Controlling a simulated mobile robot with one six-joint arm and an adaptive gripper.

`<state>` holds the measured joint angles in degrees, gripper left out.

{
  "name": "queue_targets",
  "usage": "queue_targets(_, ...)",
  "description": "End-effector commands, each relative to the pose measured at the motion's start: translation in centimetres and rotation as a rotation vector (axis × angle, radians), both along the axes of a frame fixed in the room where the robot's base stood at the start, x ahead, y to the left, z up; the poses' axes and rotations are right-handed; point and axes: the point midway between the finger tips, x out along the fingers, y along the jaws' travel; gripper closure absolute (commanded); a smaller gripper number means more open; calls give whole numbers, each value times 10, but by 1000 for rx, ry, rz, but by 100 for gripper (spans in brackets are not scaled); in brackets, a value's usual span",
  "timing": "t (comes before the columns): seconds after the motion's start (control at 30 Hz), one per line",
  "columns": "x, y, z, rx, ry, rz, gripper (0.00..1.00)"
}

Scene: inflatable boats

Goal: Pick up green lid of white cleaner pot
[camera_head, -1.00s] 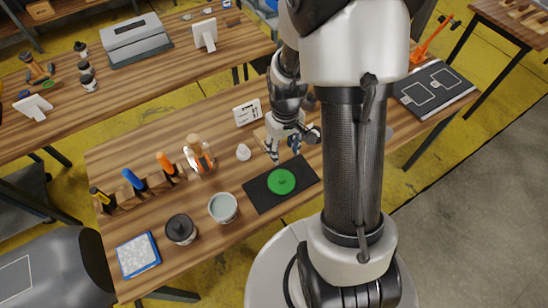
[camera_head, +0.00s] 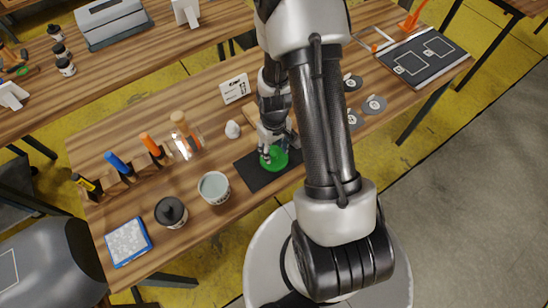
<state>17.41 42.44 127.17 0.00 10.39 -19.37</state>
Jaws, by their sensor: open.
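The green lid (camera_head: 274,160) lies on a dark mat (camera_head: 251,178) on the wooden workbench. My gripper (camera_head: 271,158) is right at the lid, its fingers reaching down over it and hiding part of it. The gripper is open; whether the fingers touch the lid I cannot tell. A white pot (camera_head: 214,187) without a lid stands left of the mat, its pale inside showing.
A dark-lidded pot (camera_head: 171,212) and a blue-framed tray (camera_head: 129,242) stand to the left. A rack with coloured handles (camera_head: 117,164), a glass jar (camera_head: 186,140) and a small sign (camera_head: 235,89) stand behind. Grey discs (camera_head: 374,104) lie right of my arm.

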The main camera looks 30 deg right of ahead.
Motion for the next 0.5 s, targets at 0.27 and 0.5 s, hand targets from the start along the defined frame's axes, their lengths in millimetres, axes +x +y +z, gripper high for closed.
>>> queue_targets(0.27, 0, 0, -26, 0, -1, 0, 55)
queue_targets(0.5, 0, 0, -25, 0, 0, 0, 64)
